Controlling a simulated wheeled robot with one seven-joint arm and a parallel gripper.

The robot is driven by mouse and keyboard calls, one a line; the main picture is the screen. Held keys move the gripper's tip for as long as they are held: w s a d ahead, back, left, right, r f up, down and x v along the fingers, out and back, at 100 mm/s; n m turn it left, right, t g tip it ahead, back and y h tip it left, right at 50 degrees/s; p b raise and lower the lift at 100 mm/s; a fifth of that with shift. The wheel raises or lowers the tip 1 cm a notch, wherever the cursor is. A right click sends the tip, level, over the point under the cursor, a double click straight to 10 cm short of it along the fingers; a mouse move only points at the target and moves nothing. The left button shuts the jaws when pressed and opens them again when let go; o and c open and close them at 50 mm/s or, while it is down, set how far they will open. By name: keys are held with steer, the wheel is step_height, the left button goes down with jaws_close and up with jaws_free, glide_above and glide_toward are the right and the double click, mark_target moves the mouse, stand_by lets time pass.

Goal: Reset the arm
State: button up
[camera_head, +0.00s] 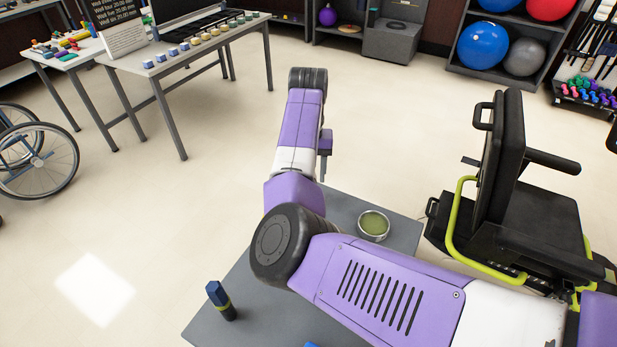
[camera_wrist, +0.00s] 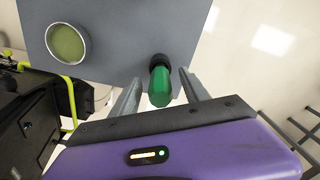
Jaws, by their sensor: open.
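My arm is raised over a grey table (camera_head: 262,318) and bends down behind its upper link. My gripper (camera_wrist: 159,77) is open in the wrist view, with one metal finger on each side of a green object with a dark end (camera_wrist: 161,87). Gaps show between the fingers and the green object; how far it is below them I cannot tell. In the head view only a small part of my gripper (camera_head: 323,168) shows beside the forearm, and the green object is hidden.
A round bowl with green inside (camera_head: 373,238) stands on the table. A blue-topped dark bottle (camera_head: 221,302) stands near the left edge. A black-seated exercise machine (camera_head: 540,215) is close on the right. Open floor (camera_head: 130,230) lies left, with a wheelchair (camera_head: 38,160) beyond.

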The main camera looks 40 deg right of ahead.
step_height(320, 180, up, 6)
steer(key=shift+w+d, duration=0.3)
steer(key=w+d+r+t+h, duration=0.3)
steer(key=d+t+h, duration=0.1)
steer(key=d, duration=0.3)
steer(key=w+d+r+t+h, duration=0.3)
steer(key=d+t+h, duration=0.1)
steer(key=d, duration=0.3)
steer(key=s+a+f+n+t+y, duration=0.1)
steer(key=s+a+n+t+y, duration=0.35)
steer(key=s+a, duration=0.75)
steer(key=s+a+f+n+t+y, duration=0.1)
steer(key=s+a+f+n+t, duration=0.1)
steer(key=s+a+n+t, duration=0.75)
steer(key=s+a+f+m+g+y, duration=0.1)
steer(key=s+a, duration=0.4)
steer(key=s, duration=0.8)
steer(key=s+a+f+m+g+y, duration=0.1)
steer(key=s+a+f+m+g, duration=0.2)
steer(key=s, duration=1.1)
steer(key=a+m+g, duration=0.1)
steer(key=a+g, duration=0.2)
steer(key=shift+s+f+m, duration=0.15)
steer(key=shift+m, duration=0.25)
